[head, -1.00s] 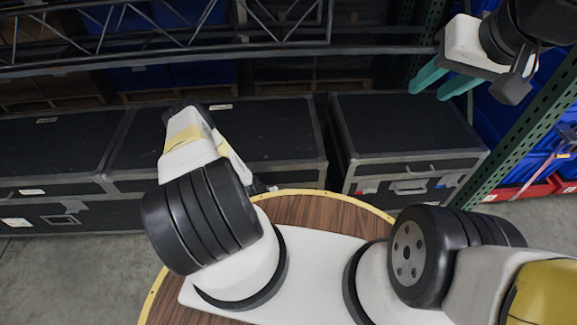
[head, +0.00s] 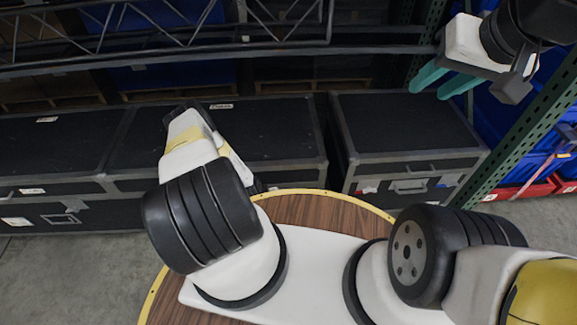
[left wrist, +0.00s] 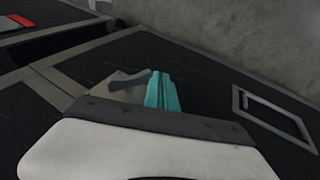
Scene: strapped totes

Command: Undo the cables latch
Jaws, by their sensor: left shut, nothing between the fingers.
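In the left wrist view, my left gripper (left wrist: 162,92) has its teal fingers shut together with nothing between them. The fingers are in front of a black case panel (left wrist: 205,70), just right of a grey metal plate (left wrist: 100,80) with a darker lever-like piece. I cannot tell whether they touch, or whether this is the cables latch; no label there is readable. In the head view, my left arm hides the left gripper. My right gripper (head: 428,88) is open and empty at the upper right, above the right-hand black case (head: 405,125).
A rectangular metal frame (left wrist: 272,114) lies right of the fingers in the left wrist view. The middle case (head: 260,140) stands behind my left arm. A metal truss (head: 200,50) runs across the back. A green rack post (head: 515,135) stands at right. Bare floor shows at lower left.

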